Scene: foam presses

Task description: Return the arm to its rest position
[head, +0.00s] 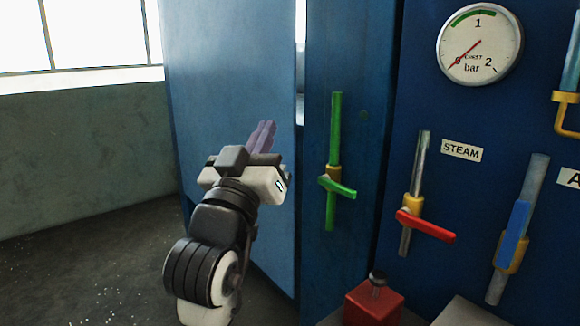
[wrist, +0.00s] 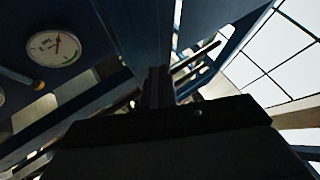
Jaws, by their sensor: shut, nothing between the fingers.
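My gripper (head: 267,128) is in the head view, left of the green-handled pipe, in front of a blue panel. Its two purplish fingers are together, pointing up and away, with nothing between them. My arm rises to it from the lower middle of the head view. In the wrist view the dark fingers (wrist: 157,85) are together at the centre. How far the fingertips are from the panel I cannot tell.
A green valve (head: 337,187), a red valve lever (head: 426,226) and a blue valve handle (head: 513,235) are on the right. A pressure gauge (head: 480,43) hangs above; it also shows in the wrist view (wrist: 57,47). A red box (head: 373,303) stands below. Open floor lies left.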

